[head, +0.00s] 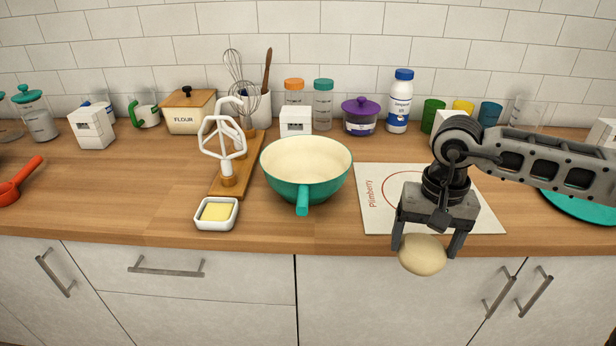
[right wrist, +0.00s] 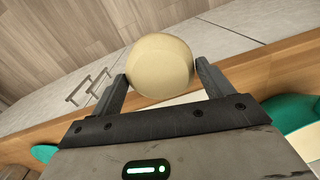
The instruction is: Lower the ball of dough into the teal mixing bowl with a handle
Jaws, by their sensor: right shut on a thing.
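The teal mixing bowl (head: 322,187) with a cream inside and a teal handle (head: 302,200) facing me stands near the middle of the counter. Its inside looks empty. My right gripper (head: 428,246) is shut on the pale ball of dough (head: 422,257), to the right of the bowl and in front of the pastry mat. In the right wrist view, the dough (right wrist: 160,66) sits between the two fingertips of the gripper (right wrist: 160,82). The ball appears in front of the counter's edge. My left gripper is not in view.
A white pastry mat (head: 376,215) lies right of the bowl. A butter dish (head: 215,222) and a wooden stand with a white beater (head: 224,147) are at its left. Jars, a flour box (head: 189,113) and a purple-lidded tub (head: 360,121) line the back wall. A teal plate (head: 580,206) is far right.

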